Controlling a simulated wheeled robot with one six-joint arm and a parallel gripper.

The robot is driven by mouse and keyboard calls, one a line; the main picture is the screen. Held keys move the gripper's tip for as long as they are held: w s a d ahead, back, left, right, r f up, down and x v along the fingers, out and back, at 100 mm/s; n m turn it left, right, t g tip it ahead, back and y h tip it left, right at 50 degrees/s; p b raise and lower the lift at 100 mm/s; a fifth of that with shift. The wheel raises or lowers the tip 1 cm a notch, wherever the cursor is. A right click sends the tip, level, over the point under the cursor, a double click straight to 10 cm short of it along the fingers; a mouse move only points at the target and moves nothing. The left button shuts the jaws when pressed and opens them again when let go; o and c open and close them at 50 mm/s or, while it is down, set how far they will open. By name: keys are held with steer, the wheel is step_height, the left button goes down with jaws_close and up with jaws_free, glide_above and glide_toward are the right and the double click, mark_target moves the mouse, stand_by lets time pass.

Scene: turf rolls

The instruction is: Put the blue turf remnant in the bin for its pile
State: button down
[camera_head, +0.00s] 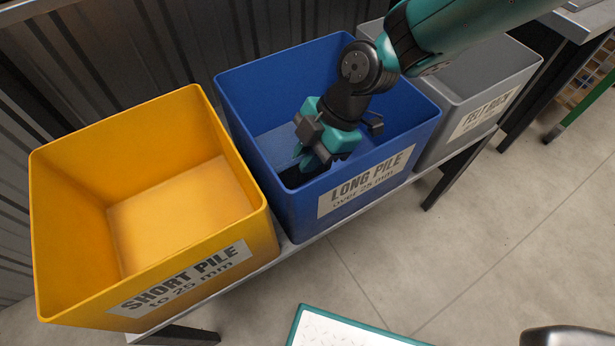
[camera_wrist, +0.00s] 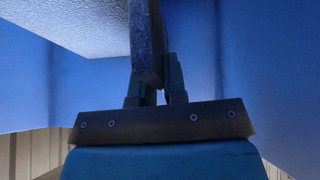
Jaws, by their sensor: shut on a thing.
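My gripper (camera_head: 312,160) is inside the blue bin (camera_head: 232,95), below its rim and near its front left corner. The bin's label reads "LONG PILE over 25 mm". In the wrist view my gripper (camera_wrist: 160,88) is shut on the blue turf remnant (camera_wrist: 148,42), a thin blue-grey piece seen nearly edge-on. Blue bin walls surround it there. In the head view the remnant is mostly hidden by my gripper and the bin's front wall. I cannot tell whether it touches the bin floor.
A yellow bin (camera_head: 60,175) labelled "SHORT PILE to 25 mm" stands on the left and looks empty. A grey bin (camera_head: 490,85) labelled felt back stands on the right, partly behind my arm. The bins stand in a row on a bench (camera_head: 330,222).

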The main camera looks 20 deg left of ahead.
mark_target(308, 179)
steer(key=shift+f+b, duration=0.45)
steer(key=shift+f, duration=2.85)
steer(key=c, duration=1.2)
jaws_free()
steer(key=shift+o, duration=0.2)
